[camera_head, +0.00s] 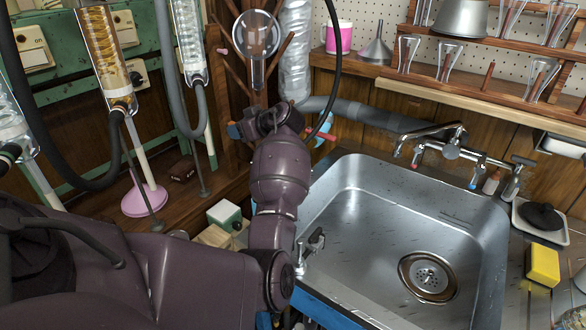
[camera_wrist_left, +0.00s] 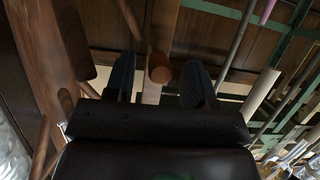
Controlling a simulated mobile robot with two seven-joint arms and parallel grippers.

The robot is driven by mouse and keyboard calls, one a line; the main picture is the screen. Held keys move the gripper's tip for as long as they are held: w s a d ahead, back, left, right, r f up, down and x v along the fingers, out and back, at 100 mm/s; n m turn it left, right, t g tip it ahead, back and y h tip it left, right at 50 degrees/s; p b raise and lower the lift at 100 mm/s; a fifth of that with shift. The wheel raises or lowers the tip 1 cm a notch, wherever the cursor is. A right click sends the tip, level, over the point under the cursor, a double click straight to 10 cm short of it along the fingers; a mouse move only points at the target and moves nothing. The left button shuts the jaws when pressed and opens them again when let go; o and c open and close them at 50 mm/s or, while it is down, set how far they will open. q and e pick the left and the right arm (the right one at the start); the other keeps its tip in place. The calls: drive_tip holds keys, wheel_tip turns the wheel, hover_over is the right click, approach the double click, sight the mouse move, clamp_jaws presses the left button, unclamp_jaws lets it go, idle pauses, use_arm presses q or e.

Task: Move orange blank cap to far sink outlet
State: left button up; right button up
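My left gripper (camera_head: 268,118) is raised in front of a wooden peg rack (camera_head: 228,65), left of the sink. In the left wrist view its two dark fingers (camera_wrist_left: 158,82) stand apart, with a round wooden peg end (camera_wrist_left: 160,68) showing between or beyond them. I cannot tell whether they touch the peg. No orange blank cap can be made out for certain. The steel sink (camera_head: 340,205) has a round drain (camera_head: 428,277) in its floor. Taps with red and blue marks (camera_head: 452,150) stand along its back edge. Which outlet is the far one is unclear. My right gripper is not in view.
A round glass flask (camera_head: 257,34) hangs on the rack just above the gripper. Glass condensers (camera_head: 105,50) and hoses crowd the left. A grey corrugated pipe (camera_head: 365,112) runs behind the sink. A yellow sponge (camera_head: 543,265) lies at right. The basin is empty.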

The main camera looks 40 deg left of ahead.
use_arm(q)
clamp_jaws()
drive_tip(key=shift+d, duration=0.1)
